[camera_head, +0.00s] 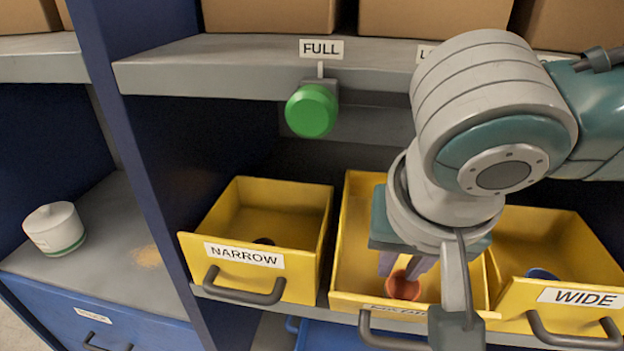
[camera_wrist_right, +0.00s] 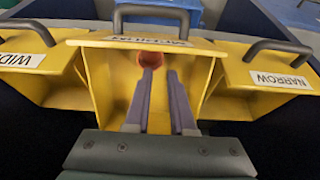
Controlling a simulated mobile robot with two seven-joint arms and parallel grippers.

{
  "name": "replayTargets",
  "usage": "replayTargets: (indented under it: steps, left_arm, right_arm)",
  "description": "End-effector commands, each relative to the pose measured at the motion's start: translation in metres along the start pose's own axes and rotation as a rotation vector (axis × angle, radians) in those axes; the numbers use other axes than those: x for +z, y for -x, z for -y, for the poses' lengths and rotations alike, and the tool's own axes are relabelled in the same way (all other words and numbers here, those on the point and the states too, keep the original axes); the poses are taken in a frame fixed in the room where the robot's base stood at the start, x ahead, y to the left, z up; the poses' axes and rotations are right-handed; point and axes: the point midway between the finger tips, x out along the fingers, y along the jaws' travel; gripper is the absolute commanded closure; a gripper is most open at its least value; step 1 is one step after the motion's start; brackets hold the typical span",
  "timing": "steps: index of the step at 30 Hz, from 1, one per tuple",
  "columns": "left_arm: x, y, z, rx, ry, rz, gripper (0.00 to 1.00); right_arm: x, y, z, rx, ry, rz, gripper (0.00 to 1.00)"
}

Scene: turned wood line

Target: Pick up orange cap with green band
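An orange cap (camera_head: 402,287) lies in the middle yellow bin (camera_head: 350,225), near its front wall. It also shows in the right wrist view (camera_wrist_right: 150,59), just beyond the fingertips. No green band on it can be made out. My right gripper (camera_head: 405,268) reaches down into this bin from above, its fingers apart and nothing seen between them. In the right wrist view my right gripper (camera_wrist_right: 161,72) points at the cap, with the left-hand fingertip overlapping it. Whether the finger touches it I cannot tell. My left gripper is not in view.
The NARROW bin (camera_head: 222,235) at left holds a dark item (camera_head: 264,241); the WIDE bin (camera_head: 598,262) at right holds a blue item (camera_head: 541,274). A green button (camera_head: 311,111) hangs under the shelf (camera_head: 200,66). A white green-banded container (camera_head: 55,228) stands far left.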

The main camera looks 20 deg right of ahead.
Motion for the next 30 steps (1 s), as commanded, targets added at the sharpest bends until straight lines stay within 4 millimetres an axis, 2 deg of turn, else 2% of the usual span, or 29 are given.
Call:
replayTargets:
  steps: [5, 12, 15, 23, 30]
  left_arm:
    - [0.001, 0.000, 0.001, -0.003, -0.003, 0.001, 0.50]
    - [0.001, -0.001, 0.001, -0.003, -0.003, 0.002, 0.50]
    - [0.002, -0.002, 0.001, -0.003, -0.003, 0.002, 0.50]
    - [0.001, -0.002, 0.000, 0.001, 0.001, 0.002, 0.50]
    - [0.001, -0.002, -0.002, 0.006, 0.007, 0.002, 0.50]
  right_arm:
    - [-0.001, -0.015, 0.000, 0.001, 0.001, 0.000, 0.77]
    - [-0.002, -0.050, 0.001, 0.000, 0.002, -0.001, 0.77]
    - [-0.002, -0.059, 0.001, -0.001, 0.003, -0.001, 0.77]
    - [-0.002, -0.062, 0.002, -0.003, 0.004, -0.001, 0.77]
    - [-0.002, -0.062, 0.002, -0.003, 0.004, -0.001, 1.00]
